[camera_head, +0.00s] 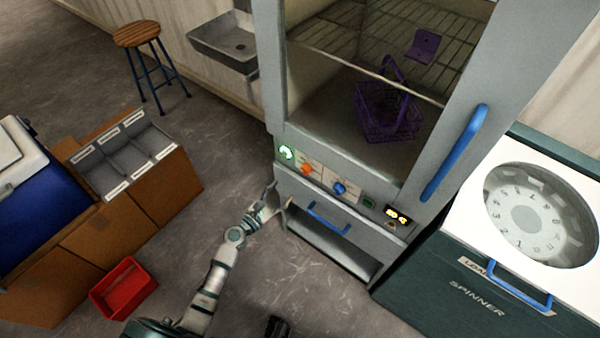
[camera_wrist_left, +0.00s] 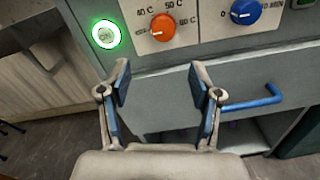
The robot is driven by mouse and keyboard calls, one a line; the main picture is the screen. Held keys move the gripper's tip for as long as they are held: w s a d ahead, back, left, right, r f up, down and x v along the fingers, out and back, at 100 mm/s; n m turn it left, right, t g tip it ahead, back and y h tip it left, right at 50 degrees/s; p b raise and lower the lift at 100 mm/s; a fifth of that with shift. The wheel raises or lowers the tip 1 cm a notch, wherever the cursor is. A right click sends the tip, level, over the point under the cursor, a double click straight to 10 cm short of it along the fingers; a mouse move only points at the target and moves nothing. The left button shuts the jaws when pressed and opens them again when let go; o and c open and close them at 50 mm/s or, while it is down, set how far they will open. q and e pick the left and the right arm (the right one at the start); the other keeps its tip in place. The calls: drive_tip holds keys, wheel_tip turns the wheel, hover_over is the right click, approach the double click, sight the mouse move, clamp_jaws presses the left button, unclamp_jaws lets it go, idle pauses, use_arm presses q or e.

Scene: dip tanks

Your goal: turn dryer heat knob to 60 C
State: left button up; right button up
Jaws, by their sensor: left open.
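The dryer (camera_head: 283,95) is a tall grey cabinet with a glass door. Its front panel carries an orange knob (camera_head: 307,169) with temperature marks around it. In the left wrist view the orange knob (camera_wrist_left: 162,27) sits at the top, with 40 C and 50 C above it and 60 C at its right; where its pointer stands is hard to tell. My left gripper (camera_head: 275,197) is in front of the panel, below and left of the knob. In the left wrist view the left gripper (camera_wrist_left: 165,85) is open and empty, its fingertips below the knob and apart from it.
Beside the orange knob are a green-lit button (camera_wrist_left: 106,34) at left and a blue knob (camera_wrist_left: 245,11) at right. A drawer with a blue handle (camera_head: 328,217) lies below. A spinner (camera_head: 480,300) stands at right. A red bin (camera_head: 124,288) lies on the floor at left.

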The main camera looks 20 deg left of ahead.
sight(303, 172)
use_arm(q)
drive_tip(key=x, duration=0.6)
drive_tip(key=shift+w+d, duration=0.15)
drive_tip(key=shift+d, duration=0.15)
drive_tip(key=b+x, duration=0.1)
drive_tip(key=x, duration=0.2)
drive_tip(key=shift+w+d, duration=0.3)
drive_tip(key=shift+d, duration=0.05)
drive_tip(key=shift+w, duration=0.2)
drive_tip(key=shift+w+a, duration=0.1)
drive_tip(key=shift+a, duration=0.1)
use_arm(e)
drive_tip(key=w+t, duration=0.2)
drive_tip(key=w, duration=0.1)
drive_tip(key=shift+w+a+r, duration=0.15)
drive_tip(key=shift+a+r, duration=0.05)
drive_tip(key=shift+a, duration=0.2)
use_arm(q)
drive_tip(key=shift+d, duration=0.15)
drive_tip(key=c, duration=1.2)
use_arm(e)
drive_tip(key=shift+d, duration=0.15)
